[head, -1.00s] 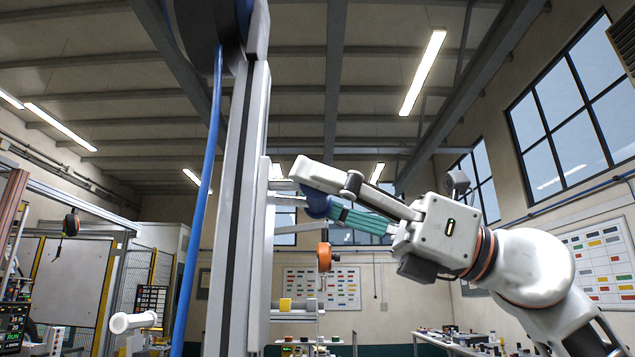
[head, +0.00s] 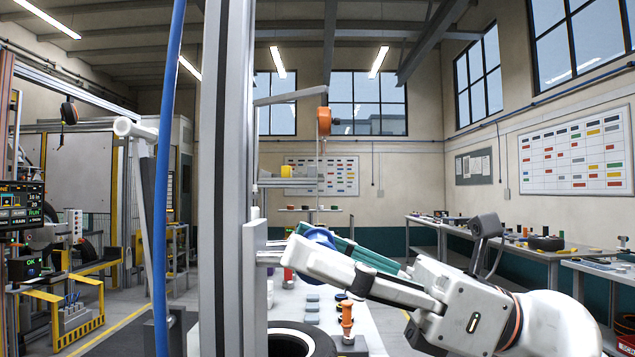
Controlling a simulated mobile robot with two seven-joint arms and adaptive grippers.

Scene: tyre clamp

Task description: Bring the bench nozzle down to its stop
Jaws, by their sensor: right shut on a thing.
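My right gripper (head: 312,246) comes in from the right, with one pale finger and one teal finger. It is shut on a blue round part (head: 319,236), which the fingers partly hide. The blue part sits beside a grey plate (head: 254,272) on the tall upright metal column (head: 225,150); short metal bars show between them. I cannot tell for certain which piece is the nozzle, nor see its stop. My left gripper is not in view.
Below is a bench with a dark tyre (head: 292,341), an upright orange-topped piece (head: 347,318) and small grey blocks (head: 312,305). A blue hose (head: 163,180) hangs left of the column. Side benches (head: 520,250) stand at the right.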

